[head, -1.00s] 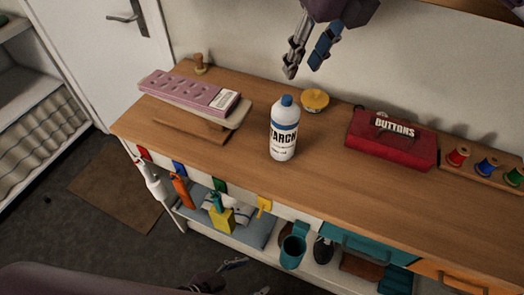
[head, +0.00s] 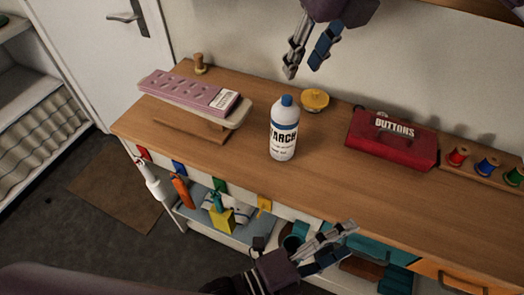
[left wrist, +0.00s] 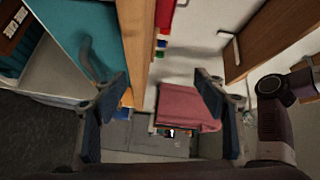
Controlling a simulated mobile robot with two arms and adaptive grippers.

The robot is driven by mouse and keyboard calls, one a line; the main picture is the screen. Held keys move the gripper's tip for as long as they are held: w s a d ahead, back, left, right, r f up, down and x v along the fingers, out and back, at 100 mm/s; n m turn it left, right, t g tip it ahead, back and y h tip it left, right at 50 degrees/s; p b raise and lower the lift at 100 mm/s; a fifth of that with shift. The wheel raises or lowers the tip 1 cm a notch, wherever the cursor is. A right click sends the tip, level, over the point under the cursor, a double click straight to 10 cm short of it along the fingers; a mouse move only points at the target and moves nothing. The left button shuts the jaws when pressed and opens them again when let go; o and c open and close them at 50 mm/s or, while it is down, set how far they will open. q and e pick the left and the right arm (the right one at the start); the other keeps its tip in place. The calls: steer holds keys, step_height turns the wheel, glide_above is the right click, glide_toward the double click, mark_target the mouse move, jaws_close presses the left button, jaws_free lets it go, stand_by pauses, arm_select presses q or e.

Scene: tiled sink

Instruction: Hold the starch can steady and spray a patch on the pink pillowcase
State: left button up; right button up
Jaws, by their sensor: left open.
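The starch can (head: 284,130), a white bottle with a blue cap and blue band, stands upright on the wooden counter. A pink item with dark oval marks and a white label, perhaps the pillowcase (head: 185,90), lies on a small raised board at the counter's left end. Pink cloth also shows in the left wrist view (left wrist: 185,106); I cannot tell if it is the same thing. My left gripper (head: 352,243) is open and empty in front of the counter, below the can. My right gripper (head: 302,70) is open and empty, above the back of the counter, apart from the can.
A yellow-lidded pot (head: 315,100), a red BUTTONS box (head: 390,142) and a spool rack (head: 480,172) stand along the back right. A wooden peg (head: 200,66) is behind the pink item. Teal drawers (head: 368,247) sit under the counter. The counter's front middle is clear.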

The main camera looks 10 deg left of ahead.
mark_target(276, 139)
arm_select(q)
step_height(276, 139, up, 5)
steer(key=w+d+m+t, duration=0.1)
steer(key=w+m, duration=0.2)
steer(key=m, duration=0.2)
steer(key=w+a+m+t+y, duration=0.1)
steer(key=w+a+m, duration=0.1)
steer(key=w+a, duration=0.1)
steer(key=w+a+f+m+t+y, duration=0.1)
steer(key=w+a+m, duration=0.1)
steer(key=w+a, duration=0.1)
steer(key=w+a+m+t+y, duration=0.1)
steer(key=w+a+m, duration=0.2)
steer(key=a, duration=0.2)
steer(key=shift+f, duration=0.4)
steer(key=w+a+m+y, duration=0.1)
steer(key=a, duration=0.1)
steer(key=w+a+r+m+t, duration=0.1)
steer(key=w+a, duration=0.1)
steer(key=a, duration=0.1)
steer(key=w+a+m+y, duration=0.1)
steer(key=a, duration=0.1)
steer(key=shift+w+a+r+t+y, duration=0.2)
steer(key=shift+w+r+t+y, duration=0.1)
steer(key=shift+w+r+t, duration=0.1)
steer(key=shift+w+a+r, duration=0.1)
steer(key=shift+w, duration=0.05)
steer(key=shift+x, duration=3.75)
steer(key=shift+c, duration=0.2)
